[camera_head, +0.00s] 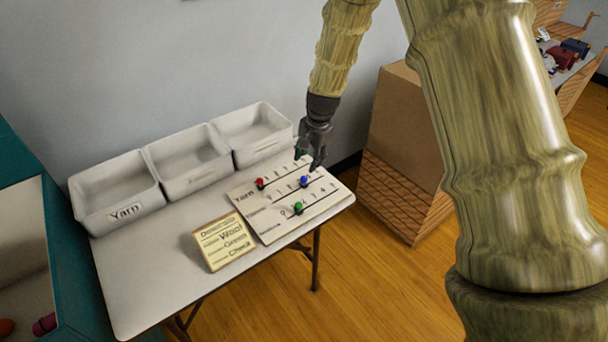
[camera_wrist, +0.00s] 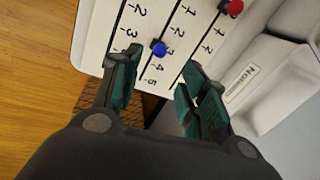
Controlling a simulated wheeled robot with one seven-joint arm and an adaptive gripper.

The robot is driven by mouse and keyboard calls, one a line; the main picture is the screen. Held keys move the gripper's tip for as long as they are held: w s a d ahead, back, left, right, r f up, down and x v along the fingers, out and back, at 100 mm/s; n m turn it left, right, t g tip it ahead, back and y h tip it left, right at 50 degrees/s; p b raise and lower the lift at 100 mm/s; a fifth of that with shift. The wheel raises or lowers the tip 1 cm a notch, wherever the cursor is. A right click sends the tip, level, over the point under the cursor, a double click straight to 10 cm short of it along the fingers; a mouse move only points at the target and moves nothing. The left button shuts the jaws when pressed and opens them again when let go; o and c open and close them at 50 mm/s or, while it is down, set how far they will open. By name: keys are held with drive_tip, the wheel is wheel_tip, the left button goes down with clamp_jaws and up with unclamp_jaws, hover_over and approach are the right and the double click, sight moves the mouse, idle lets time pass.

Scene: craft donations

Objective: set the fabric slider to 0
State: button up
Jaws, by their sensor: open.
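A white slider board (camera_head: 325,195) lies on the table's right end, with three numbered tracks. A red knob (camera_head: 261,183) sits near the left end of the far track, by the word Yarn. A blue knob (camera_head: 304,181) is partway along the middle track, near 3. A green knob (camera_head: 298,208) is on the near track. The middle and near labels are too blurred to read, so I cannot tell which is fabric. My gripper (camera_head: 316,160) is open above the board's right part. In the wrist view, the blue knob (camera_wrist: 158,50) shows between and beyond my fingers (camera_wrist: 158,80), apparently untouched.
Three white bins stand along the wall; the left one (camera_head: 122,212) reads Yarn. A donation card (camera_head: 224,241) with Wool, Green and Check stands left of the board. A brown box (camera_head: 397,125) and crate (camera_head: 405,195) stand right of the table. The table's front left is clear.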

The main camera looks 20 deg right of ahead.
sight(304, 177)
drive_tip(key=shift+w+a+f+p, duration=0.15)
drive_tip(key=shift+w+f+p, duration=0.1)
drive_tip(key=shift+f, duration=1.3)
drive_tip(key=shift+w+a+f+p, duration=0.2)
drive_tip(key=shift+w+f+p, duration=0.1)
drive_tip(key=shift+f, duration=1.25)
drive_tip(key=shift+w+a+f+p, duration=0.15)
drive_tip(key=shift+w+f+p, duration=0.1)
drive_tip(key=shift+f, duration=1.3)
clamp_jaws()
